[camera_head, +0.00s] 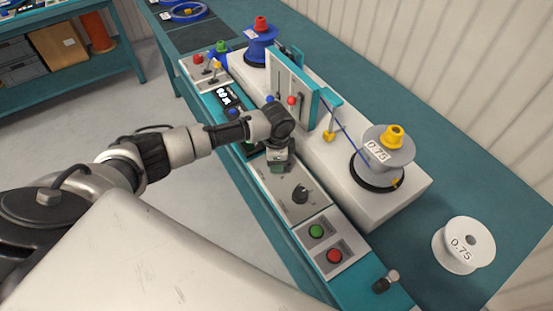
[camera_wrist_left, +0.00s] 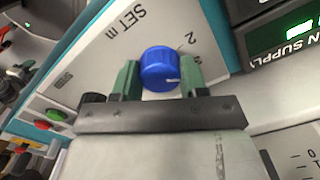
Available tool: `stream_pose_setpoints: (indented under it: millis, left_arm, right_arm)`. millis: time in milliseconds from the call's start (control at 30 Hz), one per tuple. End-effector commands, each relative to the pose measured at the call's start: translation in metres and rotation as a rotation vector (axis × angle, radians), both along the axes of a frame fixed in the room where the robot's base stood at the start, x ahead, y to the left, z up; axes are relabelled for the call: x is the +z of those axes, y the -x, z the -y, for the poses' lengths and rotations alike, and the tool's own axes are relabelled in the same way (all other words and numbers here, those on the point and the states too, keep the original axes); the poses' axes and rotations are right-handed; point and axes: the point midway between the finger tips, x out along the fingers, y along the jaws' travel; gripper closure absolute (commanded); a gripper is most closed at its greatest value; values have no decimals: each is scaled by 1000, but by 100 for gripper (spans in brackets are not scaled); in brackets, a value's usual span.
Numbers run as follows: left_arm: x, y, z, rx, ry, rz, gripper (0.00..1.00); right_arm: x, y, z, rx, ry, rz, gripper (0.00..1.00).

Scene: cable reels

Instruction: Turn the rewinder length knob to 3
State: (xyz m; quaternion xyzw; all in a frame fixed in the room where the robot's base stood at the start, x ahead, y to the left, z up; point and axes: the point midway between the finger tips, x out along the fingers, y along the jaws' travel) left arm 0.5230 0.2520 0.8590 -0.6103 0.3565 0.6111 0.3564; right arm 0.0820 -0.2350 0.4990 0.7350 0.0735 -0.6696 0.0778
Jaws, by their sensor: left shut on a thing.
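My left gripper (camera_head: 279,164) reaches down over the sloping control panel of the rewinder. In the left wrist view, the two green fingers of this gripper (camera_wrist_left: 159,82) are shut on a blue knob (camera_wrist_left: 158,62), one on each side. The knob has a short white mark on its lower right side. "SET m" is printed on the white panel (camera_wrist_left: 103,48) beside it, and a "2" shows at the upper right of the knob. Other numbers are hidden by the fingers or cannot be read. In the head view the gripper hides the knob. My right gripper is not in view.
A grey reel (camera_head: 396,153) sits on the machine. A loose white reel (camera_head: 463,245) is on the bench. Levers and a blue reel (camera_head: 259,42) are farther back.

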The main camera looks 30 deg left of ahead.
Motion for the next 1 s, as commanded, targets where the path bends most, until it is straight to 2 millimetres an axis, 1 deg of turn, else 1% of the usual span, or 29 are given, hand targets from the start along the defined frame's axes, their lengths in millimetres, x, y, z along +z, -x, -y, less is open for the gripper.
stream_pose_setpoints:
  millis: [233, 267, 400, 433, 667, 767, 867, 1000]
  left_arm:
    - [1, -1, 1, 0, 2, 4, 81]
    - [1, -1, 1, 0, 2, 4, 56]
    - [0, -1, 1, 1, 2, 2, 34]
    - [0, -1, 1, 1, 2, 2, 31]
    - [0, 0, 0, 1, 1, 2, 31]
    - [5, -1, 0, 1, 2, 3, 31]
    - [17, -1, 0, 1, 1, 4, 31]
    - [44, -1, 0, 0, 2, 5, 31]
  right_arm:
    - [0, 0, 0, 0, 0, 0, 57]
    - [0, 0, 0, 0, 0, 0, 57]
    - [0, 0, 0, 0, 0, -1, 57]
    - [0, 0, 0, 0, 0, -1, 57]
    - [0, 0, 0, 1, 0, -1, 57]
    - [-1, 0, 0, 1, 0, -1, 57]
    - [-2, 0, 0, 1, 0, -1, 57]
    - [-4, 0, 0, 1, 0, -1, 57]
